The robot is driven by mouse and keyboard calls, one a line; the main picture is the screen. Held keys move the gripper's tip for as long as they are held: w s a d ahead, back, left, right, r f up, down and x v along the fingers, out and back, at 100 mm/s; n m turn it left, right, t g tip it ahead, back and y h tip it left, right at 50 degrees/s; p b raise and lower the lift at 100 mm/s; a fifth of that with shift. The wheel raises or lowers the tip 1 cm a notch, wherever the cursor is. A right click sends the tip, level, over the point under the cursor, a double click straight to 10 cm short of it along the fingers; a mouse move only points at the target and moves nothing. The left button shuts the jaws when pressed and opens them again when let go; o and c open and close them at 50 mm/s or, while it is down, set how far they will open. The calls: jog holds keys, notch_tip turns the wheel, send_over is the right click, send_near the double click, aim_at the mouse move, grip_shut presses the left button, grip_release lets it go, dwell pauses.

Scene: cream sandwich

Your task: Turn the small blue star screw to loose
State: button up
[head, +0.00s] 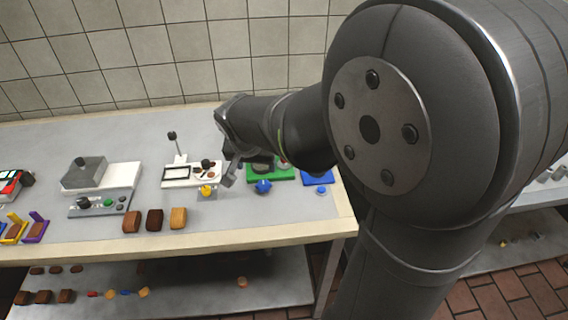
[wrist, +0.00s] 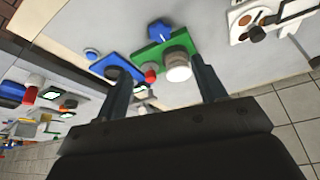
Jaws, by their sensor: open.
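A blue star-shaped screw (head: 263,186) stands at the front edge of a green block (head: 284,175) on the table. In the wrist view the blue star (wrist: 160,29) shows at the top, beyond the green block (wrist: 150,56). My gripper (head: 231,172) is left of the star in the head view. In the wrist view my gripper (wrist: 160,68) is open, its two fingers apart, with the green block and its pale round knob (wrist: 178,66) showing between them. The fingers appear apart from the star. The star's turn position cannot be told.
A blue block (head: 317,177) with a small round blue piece (head: 321,190) lies right of the green block. A yellow star knob (head: 207,191) and a white panel (head: 178,183) with a lever stand left. Brown and tan blocks (head: 155,219) lie near the table's front edge.

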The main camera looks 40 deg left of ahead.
aim_at(264, 185)
jog(key=x, duration=1.3)
jog(key=shift+w+a+f, duration=0.1)
jog(key=shift+w+f, duration=0.1)
jog(key=c, duration=1)
jog(key=shift+o, duration=0.2)
jog(key=shift+n, duration=0.3)
jog(key=n+y, duration=0.1)
jog(key=n, duration=0.2)
jog(key=shift+w+g, duration=0.1)
jog(key=shift+g, duration=0.3)
jog(key=shift+w+d+n+g+y, duration=0.1)
jog(key=shift+d+n+g+y, duration=0.15)
jog(key=shift+n, duration=0.7)
jog(key=shift+w+n+g+y, duration=0.15)
jog(key=shift+n+g, duration=0.2)
jog(key=shift+n, duration=0.6)
jog(key=shift+s, duration=0.1)
